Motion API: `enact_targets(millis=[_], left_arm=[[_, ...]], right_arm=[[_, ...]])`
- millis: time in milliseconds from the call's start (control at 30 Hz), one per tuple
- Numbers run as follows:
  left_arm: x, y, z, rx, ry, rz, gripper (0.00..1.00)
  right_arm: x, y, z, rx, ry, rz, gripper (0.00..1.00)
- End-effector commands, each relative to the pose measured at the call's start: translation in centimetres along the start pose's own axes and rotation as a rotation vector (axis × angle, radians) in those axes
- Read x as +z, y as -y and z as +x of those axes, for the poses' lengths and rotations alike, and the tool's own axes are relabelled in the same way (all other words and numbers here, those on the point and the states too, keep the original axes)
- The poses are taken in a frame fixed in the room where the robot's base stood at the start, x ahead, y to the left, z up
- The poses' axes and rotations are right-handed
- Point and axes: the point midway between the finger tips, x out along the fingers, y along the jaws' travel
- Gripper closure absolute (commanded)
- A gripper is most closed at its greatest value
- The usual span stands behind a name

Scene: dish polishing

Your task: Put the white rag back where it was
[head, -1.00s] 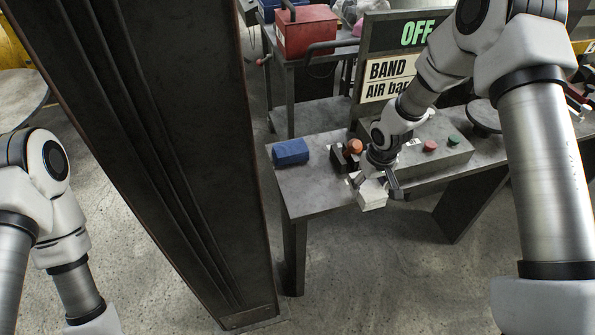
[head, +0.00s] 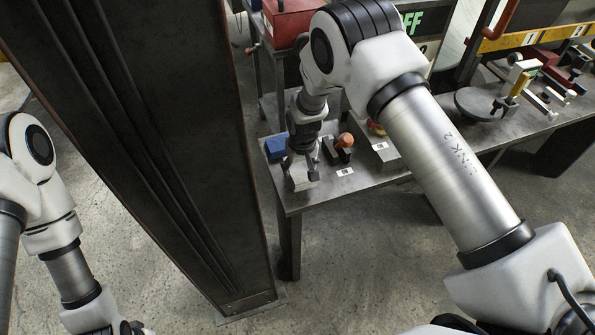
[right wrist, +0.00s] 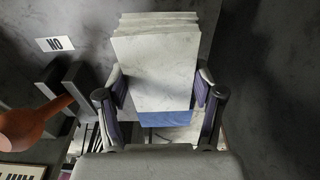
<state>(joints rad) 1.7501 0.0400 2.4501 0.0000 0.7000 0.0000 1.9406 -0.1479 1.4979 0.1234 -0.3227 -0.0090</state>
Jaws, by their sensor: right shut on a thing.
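The white rag (head: 303,184) is a folded, layered block held in my right gripper (head: 300,168) at the near left end of the grey table. In the right wrist view the white rag (right wrist: 158,70) sits between the two fingers of the right gripper (right wrist: 162,98), which are shut on it. A blue rag (head: 275,147) lies just behind and left of the gripper on the table. A blue strip (right wrist: 163,118) shows below the white rag in the wrist view. I cannot tell whether the white rag touches the tabletop. My left gripper is out of view.
A dark block with an orange knob (head: 345,141) stands right of the gripper, near a white "NO" label (head: 345,172). The grey table (head: 375,176) has bare surface along its front. A dark pillar (head: 150,130) rises left of it. A red toolbox (head: 292,22) is behind.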

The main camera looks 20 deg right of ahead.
Motion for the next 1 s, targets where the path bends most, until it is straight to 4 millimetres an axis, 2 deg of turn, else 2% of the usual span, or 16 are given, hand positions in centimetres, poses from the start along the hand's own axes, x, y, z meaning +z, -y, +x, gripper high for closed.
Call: enact_targets(millis=[33, 233, 500, 533, 600, 1000], left_arm=[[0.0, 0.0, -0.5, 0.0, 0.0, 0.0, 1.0], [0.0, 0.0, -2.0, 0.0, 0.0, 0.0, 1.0], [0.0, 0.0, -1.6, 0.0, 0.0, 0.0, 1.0], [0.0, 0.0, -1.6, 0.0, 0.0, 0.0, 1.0], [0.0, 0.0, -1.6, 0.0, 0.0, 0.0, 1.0], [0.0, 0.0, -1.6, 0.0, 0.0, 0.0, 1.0]], right_arm=[[-0.3, 0.7, 0.0, 0.0, 0.0, -0.002, 0.61], [0.1, 0.6, 3.2, -0.001, 0.002, 0.002, 0.61], [0.2, 0.6, 3.8, 0.0, 0.0, 0.001, 0.61], [0.2, 0.6, 3.9, 0.0, 0.0, 0.001, 0.3], [0.2, 0.6, 3.8, 0.0, 0.0, 0.001, 0.08], [0.1, 0.6, 3.2, 0.001, -0.001, 0.002, 0.08]])
